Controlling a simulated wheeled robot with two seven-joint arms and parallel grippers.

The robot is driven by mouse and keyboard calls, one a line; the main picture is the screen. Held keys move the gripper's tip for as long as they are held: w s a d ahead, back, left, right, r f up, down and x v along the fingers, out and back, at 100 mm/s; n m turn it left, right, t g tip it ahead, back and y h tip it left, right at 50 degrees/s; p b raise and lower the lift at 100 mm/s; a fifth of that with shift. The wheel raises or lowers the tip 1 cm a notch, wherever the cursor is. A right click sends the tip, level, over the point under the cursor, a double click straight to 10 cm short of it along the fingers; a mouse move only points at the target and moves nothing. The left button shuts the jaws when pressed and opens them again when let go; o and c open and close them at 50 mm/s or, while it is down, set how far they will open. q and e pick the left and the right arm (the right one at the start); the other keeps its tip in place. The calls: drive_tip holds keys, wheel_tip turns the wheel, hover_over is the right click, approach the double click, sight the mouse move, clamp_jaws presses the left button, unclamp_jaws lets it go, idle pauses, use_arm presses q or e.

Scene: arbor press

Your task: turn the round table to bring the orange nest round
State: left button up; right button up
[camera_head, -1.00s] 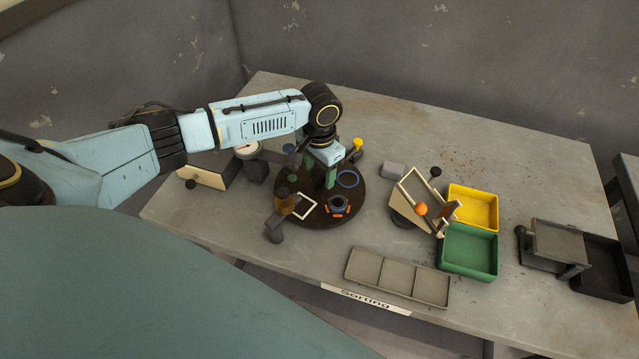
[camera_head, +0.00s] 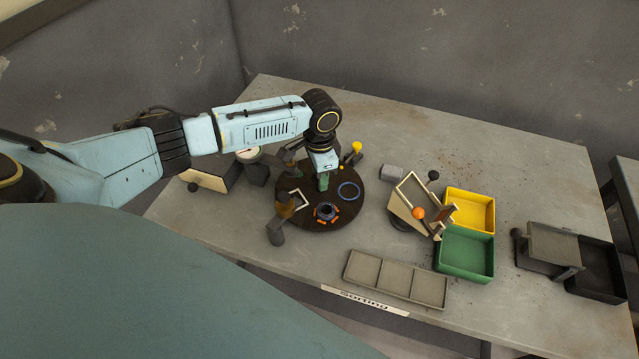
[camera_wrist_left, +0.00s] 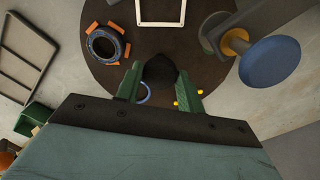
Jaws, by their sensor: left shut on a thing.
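The round table (camera_head: 348,210) is a dark brown disc on the bench. The orange nest (camera_head: 326,222), a group of orange blocks around a dark ring-shaped part (camera_head: 326,211), is at its front edge in the head view. In the left wrist view the orange nest (camera_wrist_left: 91,27) is at the upper left. A white square frame (camera_head: 297,199) and a blue ring (camera_head: 348,190) are also on the disc. My left gripper (camera_wrist_left: 160,78) points down over the disc, its green fingers shut on a dark knob (camera_wrist_left: 160,68). The fingers hide part of the knob.
A press-like device (camera_head: 277,225) stands at the disc's left edge. A yellow-topped lever (camera_head: 355,148) is behind it. A tilted beige holder (camera_head: 405,205), yellow bin (camera_head: 470,208), green bin (camera_head: 465,252) and grey three-part tray (camera_head: 396,281) are to the right and front.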

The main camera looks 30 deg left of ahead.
use_arm(q)
drive_tip(key=shift+r+m+p, duration=0.1)
drive_tip(key=shift+m+p, duration=0.25)
drive_tip(key=shift+m, duration=1.95)
drive_tip(key=shift+m+p, duration=0.3)
drive_tip(key=shift+m, duration=0.3)
drive_tip(key=m, duration=0.3)
